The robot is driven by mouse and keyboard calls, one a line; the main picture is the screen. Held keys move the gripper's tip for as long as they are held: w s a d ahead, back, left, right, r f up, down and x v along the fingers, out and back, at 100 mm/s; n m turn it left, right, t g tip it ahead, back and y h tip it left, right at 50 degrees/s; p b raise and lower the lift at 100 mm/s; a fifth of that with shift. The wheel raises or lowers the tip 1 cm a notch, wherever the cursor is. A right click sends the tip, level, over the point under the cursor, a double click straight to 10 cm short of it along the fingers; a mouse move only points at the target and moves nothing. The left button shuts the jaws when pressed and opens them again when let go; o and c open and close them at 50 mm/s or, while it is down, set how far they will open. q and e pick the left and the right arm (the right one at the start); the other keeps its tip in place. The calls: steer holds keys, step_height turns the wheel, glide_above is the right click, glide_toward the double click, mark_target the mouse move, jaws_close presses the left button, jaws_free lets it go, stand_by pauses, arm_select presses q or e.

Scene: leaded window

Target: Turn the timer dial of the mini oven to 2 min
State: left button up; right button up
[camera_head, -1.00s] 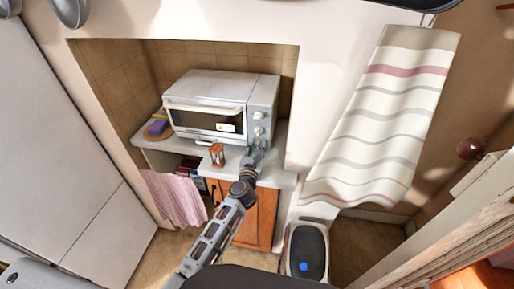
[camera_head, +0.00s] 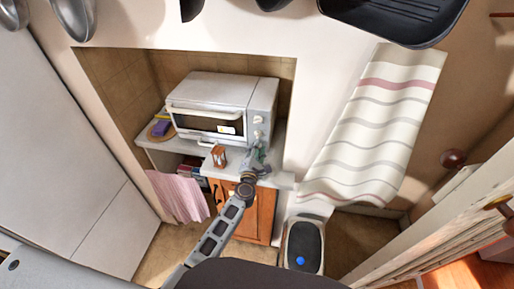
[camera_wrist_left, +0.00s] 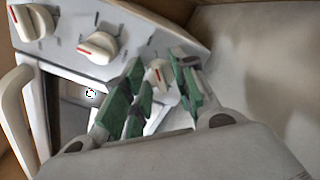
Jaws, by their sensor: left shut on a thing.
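The mini oven (camera_head: 210,88) is a white box with a glass door and handle, standing on a counter in a wall niche. Its control panel is on the right side of its front; two white dials (camera_head: 258,119) show there in the head view. In the left wrist view three dials with red marks show: a top one (camera_wrist_left: 34,20), a middle one (camera_wrist_left: 98,47) and a lowest one (camera_wrist_left: 156,76). My left gripper (camera_head: 260,152) is at the lower panel, its green-padded fingers on either side of the lowest dial, shut on it. The dial labels are unreadable. My right gripper is out of view.
A small wooden lantern-like object (camera_head: 219,156) stands on the counter (camera_head: 278,178) left of my gripper. A pink cloth (camera_head: 177,196) hangs below. A striped towel (camera_head: 380,130) hangs to the right, above a bin (camera_head: 303,245). Pans hang overhead.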

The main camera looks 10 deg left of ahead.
arm_select(q)
steer(key=shift+m, duration=0.5)
steer(key=o, duration=1)
steer(key=shift+d, duration=0.1)
steer(key=shift+s, duration=0.1)
steer(key=shift+s, duration=5.9)
